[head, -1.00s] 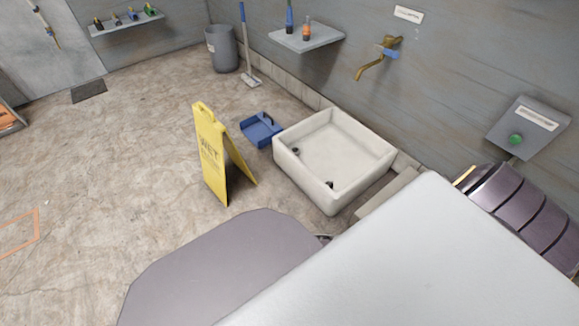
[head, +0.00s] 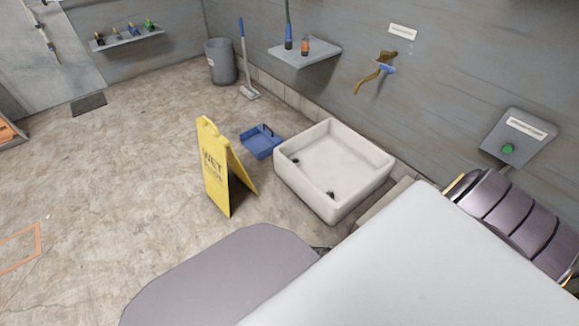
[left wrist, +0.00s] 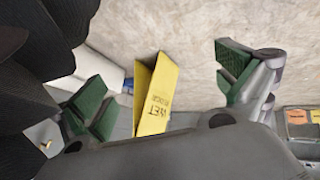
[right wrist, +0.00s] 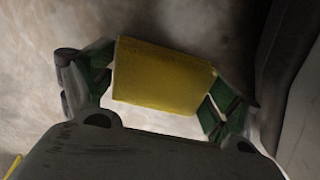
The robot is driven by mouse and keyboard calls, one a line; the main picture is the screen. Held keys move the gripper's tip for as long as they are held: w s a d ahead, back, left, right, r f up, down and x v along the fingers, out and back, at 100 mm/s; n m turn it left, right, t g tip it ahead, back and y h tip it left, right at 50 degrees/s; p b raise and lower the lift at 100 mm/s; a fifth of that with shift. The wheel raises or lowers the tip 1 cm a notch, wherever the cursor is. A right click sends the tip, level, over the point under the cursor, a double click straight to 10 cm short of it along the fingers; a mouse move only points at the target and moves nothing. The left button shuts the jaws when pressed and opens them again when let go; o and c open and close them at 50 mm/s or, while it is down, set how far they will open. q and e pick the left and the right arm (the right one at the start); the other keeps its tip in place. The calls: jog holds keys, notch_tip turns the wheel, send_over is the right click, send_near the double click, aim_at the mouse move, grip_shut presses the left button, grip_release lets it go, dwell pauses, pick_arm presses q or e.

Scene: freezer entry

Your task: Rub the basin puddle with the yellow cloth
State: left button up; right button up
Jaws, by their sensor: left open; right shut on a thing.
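A white square basin (head: 375,178) stands on the floor near the wall in the head view, with two small dark spots inside. I cannot make out a puddle in it. In the right wrist view my right gripper (right wrist: 158,88) is shut on the yellow cloth (right wrist: 165,75), a block-like piece spanning between its green-padded fingers. The cloth does not show in the head view. In the left wrist view my left gripper (left wrist: 165,88) is open, its fingers wide apart with nothing between them in its grip. Neither gripper shows in the head view.
A yellow wet-floor sign (head: 215,172) stands left of the basin, with a blue dustpan (head: 260,144) between them. A brass tap (head: 371,77) is on the wall above. A shelf (head: 308,52) with bottles, a mop and a grey bin (head: 221,62) are farther back.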

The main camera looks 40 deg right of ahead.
jog(key=shift+r+p, duration=1.35)
jog(key=shift+r, duration=0.1)
pick_arm(q)
notch_tip(320, 180, up, 10)
jog(key=a+g+y+p, duration=0.1)
jog(key=a+p, duration=0.1)
jog(key=shift+s+a+f+m+g, duration=0.15)
jog(key=shift+s+a+m+g, duration=0.05)
jog(key=shift+a+m+g, duration=0.2)
pick_arm(e)
jog(key=shift+r, duration=1.15)
